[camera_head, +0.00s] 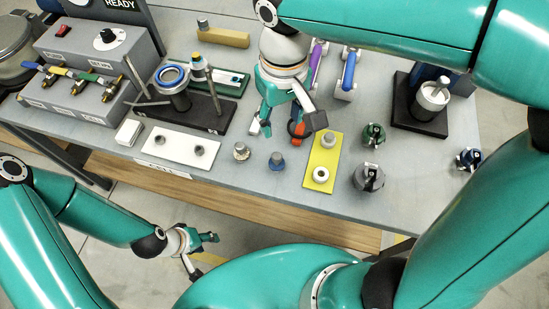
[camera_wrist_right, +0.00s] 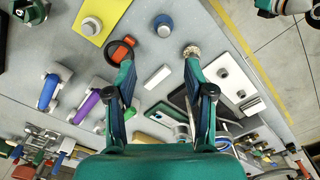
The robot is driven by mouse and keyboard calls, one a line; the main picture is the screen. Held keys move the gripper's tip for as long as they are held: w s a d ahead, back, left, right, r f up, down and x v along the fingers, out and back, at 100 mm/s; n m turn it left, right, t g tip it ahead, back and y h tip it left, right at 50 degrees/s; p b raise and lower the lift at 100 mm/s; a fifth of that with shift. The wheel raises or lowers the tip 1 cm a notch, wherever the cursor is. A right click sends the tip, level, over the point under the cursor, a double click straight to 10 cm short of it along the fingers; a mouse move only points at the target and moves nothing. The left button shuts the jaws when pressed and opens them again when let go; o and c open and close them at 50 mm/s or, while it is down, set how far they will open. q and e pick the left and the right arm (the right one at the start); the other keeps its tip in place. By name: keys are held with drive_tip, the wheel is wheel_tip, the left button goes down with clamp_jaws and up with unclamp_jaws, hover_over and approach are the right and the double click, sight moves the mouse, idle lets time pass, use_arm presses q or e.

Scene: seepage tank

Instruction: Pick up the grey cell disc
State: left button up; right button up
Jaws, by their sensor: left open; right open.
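A round grey piece (camera_head: 328,140) is on the far end of the yellow plate (camera_head: 322,160). A small grey knob-like piece (camera_head: 241,151) stands left of a similar blue one (camera_head: 276,161); I cannot tell for certain which grey piece is the cell disc. In the right wrist view the grey knob (camera_wrist_right: 191,50) is beyond the right fingertip, and the blue piece (camera_wrist_right: 163,25) is beyond the gap. My right gripper (camera_head: 287,117) is open and empty, pointing down over the table; its jaws also show in the wrist view (camera_wrist_right: 158,72). My left gripper (camera_head: 203,254) is open and empty, off the table's front edge.
A red-and-black round piece (camera_wrist_right: 122,48) is by the left finger. A white plate with two grey pegs (camera_head: 180,147), a black stand (camera_head: 190,106), a dark grey cylinder (camera_head: 368,177) and a green knob (camera_head: 373,135) stand around. The front table strip is mostly clear.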

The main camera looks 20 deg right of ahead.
hover_over(277, 157)
drive_tip(key=f, duration=0.8)
drive_tip(key=shift+w+d+f, duration=0.15)
drive_tip(key=shift+d+f, duration=0.05)
drive_tip(key=shift+d, duration=0.15)
drive_tip(key=shift+a+f, duration=0.15)
drive_tip(key=shift+f, duration=1.45)
drive_tip(key=shift+a+f, duration=0.1)
drive_tip(key=shift+f, duration=1.5)
drive_tip(key=shift+c, duration=0.3)
clamp_jaws()
